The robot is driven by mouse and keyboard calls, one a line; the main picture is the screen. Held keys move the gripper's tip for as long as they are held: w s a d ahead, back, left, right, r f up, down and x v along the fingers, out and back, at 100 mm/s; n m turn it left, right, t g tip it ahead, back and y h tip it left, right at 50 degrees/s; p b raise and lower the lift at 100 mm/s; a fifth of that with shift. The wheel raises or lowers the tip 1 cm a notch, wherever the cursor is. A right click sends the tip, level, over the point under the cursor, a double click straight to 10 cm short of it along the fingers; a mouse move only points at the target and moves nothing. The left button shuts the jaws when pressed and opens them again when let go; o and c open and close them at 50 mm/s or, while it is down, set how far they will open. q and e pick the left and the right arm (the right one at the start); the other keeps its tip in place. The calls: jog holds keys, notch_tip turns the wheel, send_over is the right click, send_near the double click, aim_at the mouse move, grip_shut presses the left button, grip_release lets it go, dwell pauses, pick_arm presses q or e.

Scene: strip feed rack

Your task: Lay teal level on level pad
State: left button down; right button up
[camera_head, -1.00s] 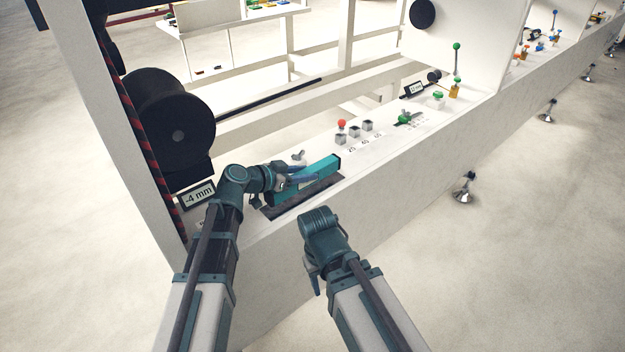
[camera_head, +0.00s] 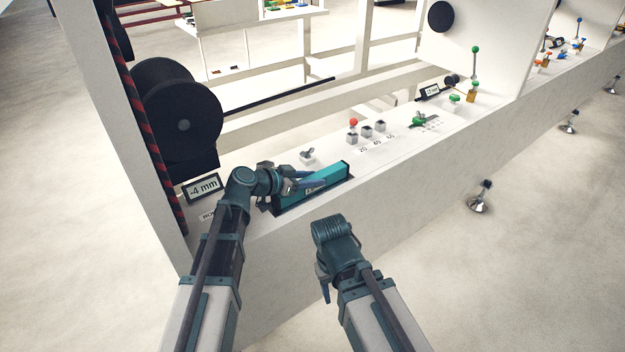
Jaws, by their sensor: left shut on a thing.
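The teal level (camera_head: 328,179) is a long teal bar over the white ledge of the rack. My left gripper (camera_head: 300,186) is at its left part and shut on it. The dark level pad (camera_head: 281,208) shows as a strip along the near side of the level; most of it is hidden under the bar and my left arm. I cannot tell whether the bar touches the pad. My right gripper (camera_head: 325,284) hangs in front of the rack, apart from the level; its fingers are mostly hidden and their opening does not show.
A display reading -4 mm (camera_head: 203,188) stands left of my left gripper. A small grey lever (camera_head: 307,156) is just behind the level. A red knob (camera_head: 353,123), grey blocks and a green handle (camera_head: 419,120) sit farther right. A black roll (camera_head: 181,110) stands at back left.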

pick_arm(q)
jog(key=shift+c, duration=2.2)
grip_release()
jog(key=shift+s+a+r+p, duration=0.15)
jog(key=shift+a+r+p, duration=0.05)
jog(key=shift+r+p, duration=0.2)
jog(key=p+v, duration=0.2)
jog(key=v, duration=0.4)
jog(key=shift+s+f, duration=0.1)
jog(key=shift+s+a+p, duration=0.2)
jog(key=shift+a+p, duration=0.1)
jog(key=shift+a, duration=0.05)
jog(key=shift+s, duration=0.1)
